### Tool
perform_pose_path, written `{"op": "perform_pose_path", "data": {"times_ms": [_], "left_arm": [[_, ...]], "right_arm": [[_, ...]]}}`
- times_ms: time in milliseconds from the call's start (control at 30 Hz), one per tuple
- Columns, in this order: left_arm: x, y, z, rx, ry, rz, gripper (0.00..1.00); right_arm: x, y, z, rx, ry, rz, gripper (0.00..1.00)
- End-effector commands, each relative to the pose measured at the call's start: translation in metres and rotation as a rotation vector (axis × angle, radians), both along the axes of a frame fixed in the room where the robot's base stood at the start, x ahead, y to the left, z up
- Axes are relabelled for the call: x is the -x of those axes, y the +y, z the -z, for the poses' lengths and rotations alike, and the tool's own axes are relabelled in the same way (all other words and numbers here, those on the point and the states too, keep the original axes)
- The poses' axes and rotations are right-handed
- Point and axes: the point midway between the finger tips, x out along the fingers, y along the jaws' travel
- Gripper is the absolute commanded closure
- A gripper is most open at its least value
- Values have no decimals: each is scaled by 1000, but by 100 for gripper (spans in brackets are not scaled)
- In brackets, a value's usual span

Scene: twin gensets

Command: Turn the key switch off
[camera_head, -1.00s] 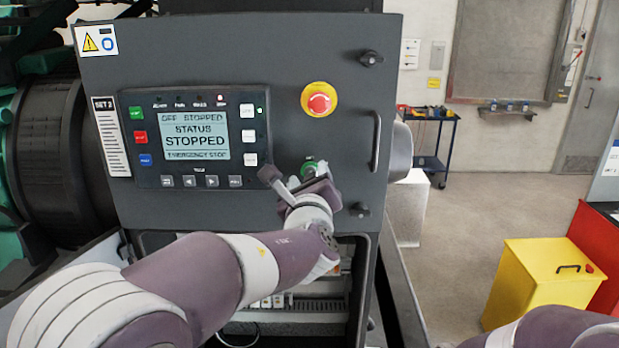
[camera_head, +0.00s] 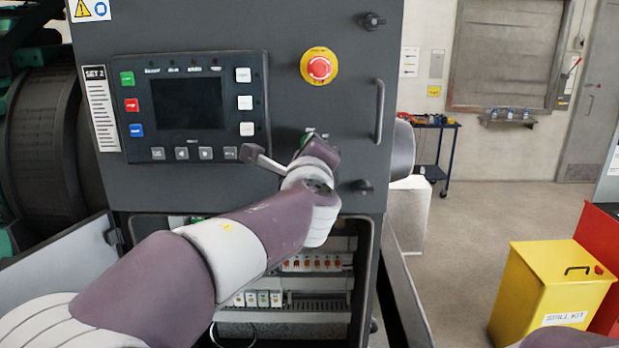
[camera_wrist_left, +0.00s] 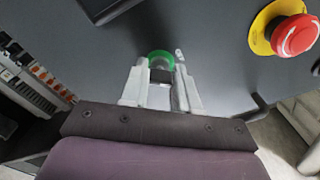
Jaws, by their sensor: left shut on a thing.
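The key switch, with a green ring (camera_wrist_left: 160,60), is on the dark panel of set 2. In the left wrist view my left gripper (camera_wrist_left: 161,84) is shut on its dark key part, one light finger on each side. In the head view the switch's green edge (camera_head: 305,140) shows just above my left gripper (camera_head: 312,150), which hides most of it. The controller screen (camera_head: 188,103) on the panel is dark and blank. My right gripper is not in view; only part of my right arm shows at the lower right.
A red emergency stop button (camera_head: 319,68) on a yellow plate sits above the switch, and it also shows in the wrist view (camera_wrist_left: 294,36). A panel handle (camera_head: 380,125) is to the right. Below is an open bay with breakers (camera_head: 310,263). A yellow spill kit box (camera_head: 548,290) stands on the floor.

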Motion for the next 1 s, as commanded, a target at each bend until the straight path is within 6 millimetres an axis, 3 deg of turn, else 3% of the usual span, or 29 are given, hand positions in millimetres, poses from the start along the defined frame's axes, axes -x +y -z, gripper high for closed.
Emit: {"op": "perform_pose_path", "data": {"times_ms": [33,400,1000], "left_arm": [[0,1,7,42,-6,-1,100],[0,1,6,373,-2,0,100],[0,1,3,639,2,-2,100]], "right_arm": [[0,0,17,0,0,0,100],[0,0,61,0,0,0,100],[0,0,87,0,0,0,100]]}}
